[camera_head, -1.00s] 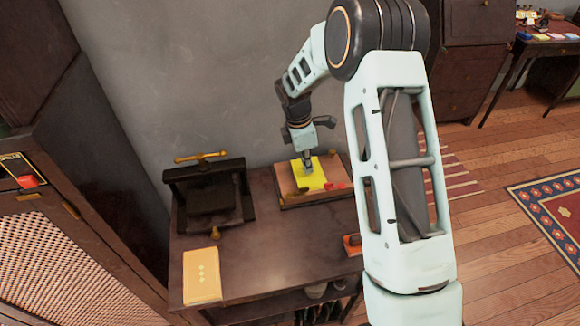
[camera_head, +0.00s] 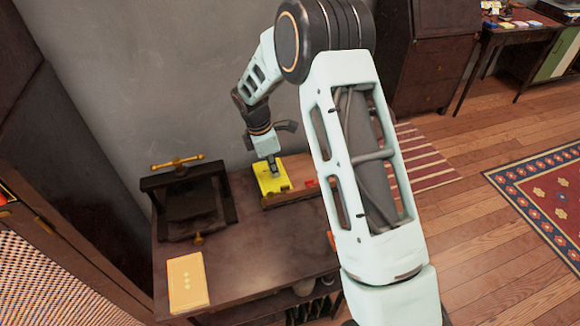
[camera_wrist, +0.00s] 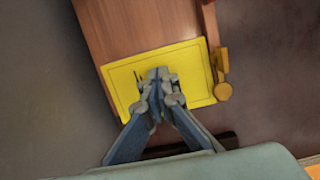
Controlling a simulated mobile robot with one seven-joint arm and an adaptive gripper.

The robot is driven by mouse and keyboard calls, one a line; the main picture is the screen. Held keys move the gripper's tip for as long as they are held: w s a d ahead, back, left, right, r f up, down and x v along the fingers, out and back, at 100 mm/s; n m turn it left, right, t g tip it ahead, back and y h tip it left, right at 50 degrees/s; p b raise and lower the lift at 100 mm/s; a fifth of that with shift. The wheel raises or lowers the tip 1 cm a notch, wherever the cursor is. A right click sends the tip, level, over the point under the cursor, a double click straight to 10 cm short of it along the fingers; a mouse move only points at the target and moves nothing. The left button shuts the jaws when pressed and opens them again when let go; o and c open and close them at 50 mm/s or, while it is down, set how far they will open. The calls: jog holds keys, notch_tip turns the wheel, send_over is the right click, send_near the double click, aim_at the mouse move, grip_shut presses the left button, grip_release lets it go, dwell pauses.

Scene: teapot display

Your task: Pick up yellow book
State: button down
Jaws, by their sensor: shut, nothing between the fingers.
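A flat, bright yellow, book-like thing (camera_head: 264,184) lies at the left end of a wooden tray (camera_head: 297,199) on the dark table. In the wrist view the yellow thing (camera_wrist: 195,87) shows a thin dark line inside its edge. My gripper (camera_head: 275,172) points down over it; in the wrist view the fingertips (camera_wrist: 158,76) are together over its middle. The fingers are shut with nothing between them. I cannot tell whether they touch the surface. A paler orange-yellow book (camera_head: 186,285) with small marks on its cover lies at the table's front left, apart from my gripper.
A dark press (camera_head: 190,205) with a brass handle (camera_head: 178,162) stands left of the tray. The grey wall (camera_head: 150,80) is close behind. The middle of the dark table (camera_head: 250,250) is clear. Small red things (camera_head: 312,182) lie at the tray's right.

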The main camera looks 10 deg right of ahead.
aim_at(263, 180)
jog(key=a, duration=0.2)
jog(key=s+a, duration=0.1)
jog(key=shift+s+a+f, duration=0.1)
jog(key=shift+a+f, duration=0.15)
jog(key=shift+a, duration=0.15)
